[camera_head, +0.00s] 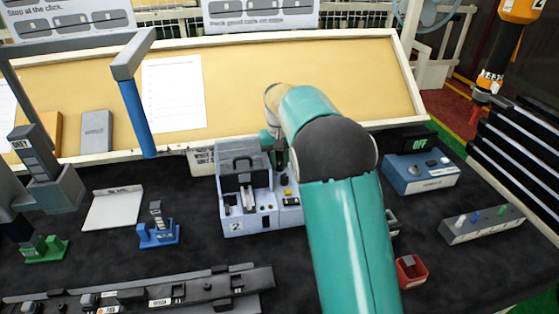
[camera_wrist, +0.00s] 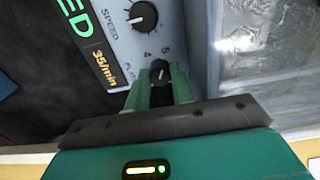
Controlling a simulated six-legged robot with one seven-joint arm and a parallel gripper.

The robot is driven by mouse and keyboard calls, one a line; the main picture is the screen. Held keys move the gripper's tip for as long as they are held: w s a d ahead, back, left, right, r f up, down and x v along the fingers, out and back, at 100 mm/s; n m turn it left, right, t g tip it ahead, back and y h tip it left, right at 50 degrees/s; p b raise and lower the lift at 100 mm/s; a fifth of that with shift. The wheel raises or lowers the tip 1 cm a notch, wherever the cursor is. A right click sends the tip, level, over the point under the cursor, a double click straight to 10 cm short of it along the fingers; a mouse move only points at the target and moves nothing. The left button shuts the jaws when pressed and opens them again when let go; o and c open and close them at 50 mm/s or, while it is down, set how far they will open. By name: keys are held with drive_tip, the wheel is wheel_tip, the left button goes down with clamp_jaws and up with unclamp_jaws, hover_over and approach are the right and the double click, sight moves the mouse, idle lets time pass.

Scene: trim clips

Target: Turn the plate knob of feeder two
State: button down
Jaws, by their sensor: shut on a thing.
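Feeder two (camera_head: 262,218), a light grey-blue unit marked 2 with a clear cover, stands on the dark bench in the middle of the head view. My gripper (camera_head: 276,150) is at its upper right. In the wrist view my gripper (camera_wrist: 161,86) is shut on the small black plate knob (camera_wrist: 160,71), one green finger on each side. The numbers 4 and 5 show above this knob; its label is partly hidden by a finger. The black speed knob (camera_wrist: 143,15) is above, with a white pointer line. An orange 35/min readout (camera_wrist: 105,68) lies to the left.
A blue box with an OFF display (camera_head: 420,173) and a grey block with pegs (camera_head: 482,224) stand at right. A red bin (camera_head: 411,271) is close to my arm. A blue clip fixture (camera_head: 158,232) and a white plate (camera_head: 112,208) lie left.

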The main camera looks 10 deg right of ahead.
drive_tip(key=shift+m, duration=0.4)
drive_tip(key=c, duration=1.2)
unclamp_jaws()
drive_tip(key=shift+a, duration=0.1)
